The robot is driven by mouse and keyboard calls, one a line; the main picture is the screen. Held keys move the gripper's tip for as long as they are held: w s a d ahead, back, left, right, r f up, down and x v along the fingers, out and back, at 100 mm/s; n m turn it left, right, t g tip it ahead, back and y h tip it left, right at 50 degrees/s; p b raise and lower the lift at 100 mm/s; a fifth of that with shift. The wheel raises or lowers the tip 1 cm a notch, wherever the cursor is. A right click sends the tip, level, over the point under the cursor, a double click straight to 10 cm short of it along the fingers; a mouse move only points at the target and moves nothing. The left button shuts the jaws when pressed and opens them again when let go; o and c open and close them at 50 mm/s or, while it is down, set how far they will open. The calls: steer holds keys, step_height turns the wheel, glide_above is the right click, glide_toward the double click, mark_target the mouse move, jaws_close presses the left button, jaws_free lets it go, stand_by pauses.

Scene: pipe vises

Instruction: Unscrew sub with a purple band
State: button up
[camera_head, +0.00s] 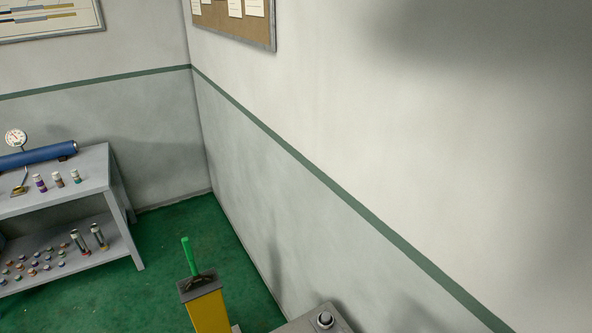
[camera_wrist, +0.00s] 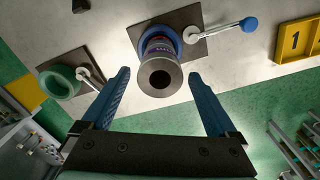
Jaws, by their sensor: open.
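In the wrist view, a grey cylindrical sub (camera_wrist: 158,76) with a dark open end shows a purple band (camera_wrist: 157,48). It sits in a blue ring vise (camera_wrist: 166,33) on a dark square plate. The vise has a lever (camera_wrist: 218,29) with a blue knob. My gripper (camera_wrist: 159,78) is open, with one blue finger on each side of the sub's end and a clear gap on both sides. The fingers do not appear to touch it. My gripper does not show in the head view. In the head view, a purple-banded cylinder (camera_head: 39,183) stands on a bench.
In the wrist view, a green ring vise (camera_wrist: 60,83) stands at left and a yellow tray marked 1 (camera_wrist: 293,41) at right. In the head view, the bench (camera_head: 85,172) also carries a blue tube (camera_head: 40,155). A yellow post (camera_head: 208,310) stands near the wall.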

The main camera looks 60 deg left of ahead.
steer(key=m, duration=0.7)
steer(key=shift+m, duration=0.3)
steer(key=m, duration=1.3)
steer(key=shift+m, duration=0.4)
steer(key=m, duration=0.3)
steer(key=shift+m, duration=0.4)
steer(key=m, duration=0.3)
steer(key=shift+m, duration=0.3)
